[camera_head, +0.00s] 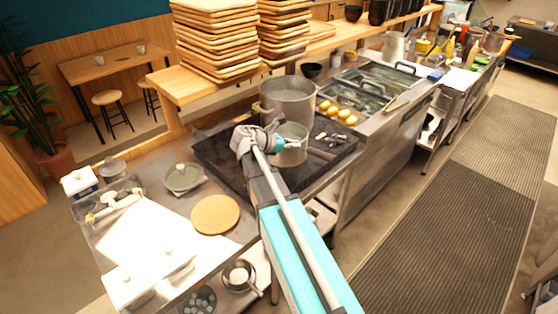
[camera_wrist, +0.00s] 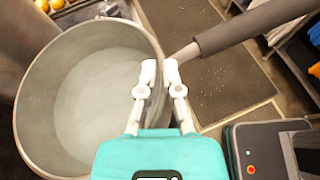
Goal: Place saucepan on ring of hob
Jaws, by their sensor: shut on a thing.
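The grey metal saucepan (camera_head: 293,152) is at the black hob (camera_head: 214,152), in front of the large stockpot. My gripper (camera_head: 284,143) is at its near side, partly hidden by my arm. In the wrist view the saucepan (camera_wrist: 62,110) is open-topped and looks empty. Its long grey handle (camera_wrist: 250,27) points to the upper right.
The tall stockpot (camera_head: 287,92) stands close behind the saucepan. Fryers (camera_head: 372,85) with yellow food are to the right. Stacked wooden boards (camera_head: 215,40) stand on the shelf behind. A lidded pot (camera_head: 184,177) and a round board (camera_head: 215,214) lie on the left counter.

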